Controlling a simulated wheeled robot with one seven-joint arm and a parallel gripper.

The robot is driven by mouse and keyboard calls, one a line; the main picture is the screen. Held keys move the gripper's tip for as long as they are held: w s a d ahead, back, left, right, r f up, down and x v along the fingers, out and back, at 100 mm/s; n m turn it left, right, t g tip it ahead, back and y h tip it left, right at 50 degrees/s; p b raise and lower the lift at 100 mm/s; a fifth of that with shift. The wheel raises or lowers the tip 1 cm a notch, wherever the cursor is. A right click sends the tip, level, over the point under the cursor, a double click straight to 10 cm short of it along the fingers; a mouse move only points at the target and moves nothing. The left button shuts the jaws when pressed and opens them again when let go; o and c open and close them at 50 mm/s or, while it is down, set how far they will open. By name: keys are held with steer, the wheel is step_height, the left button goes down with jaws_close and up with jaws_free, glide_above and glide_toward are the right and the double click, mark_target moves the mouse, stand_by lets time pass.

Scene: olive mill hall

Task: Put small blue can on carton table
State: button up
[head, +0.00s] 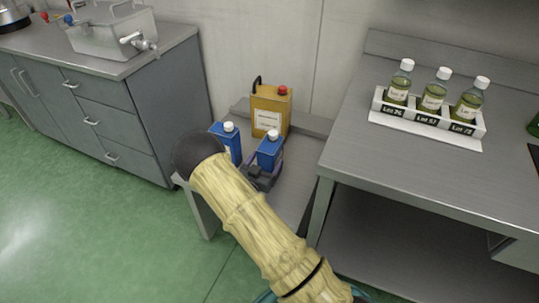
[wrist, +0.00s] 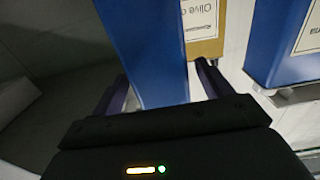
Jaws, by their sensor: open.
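Two blue cans with white caps stand close together on a low grey bench, one on the left (head: 227,143) and one on the right (head: 269,153). I cannot tell which is called the small one. My gripper (head: 265,170) is at the right can, low on its near side. In the wrist view a blue can (wrist: 143,42) is between the open fingers of my gripper (wrist: 160,82), and the other blue can (wrist: 282,45) is to the right, outside them. My arm hides part of the left can. I cannot identify a carton table.
A yellow canister (head: 271,112) with a red cap stands right behind the blue cans. The low bench (head: 296,178) is between a grey drawer cabinet (head: 145,115) and a steel table (head: 425,165). That table bears a white rack (head: 425,122) with three bottles.

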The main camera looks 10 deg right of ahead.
steer(key=v, duration=0.8)
steer(key=shift+w, duration=0.1)
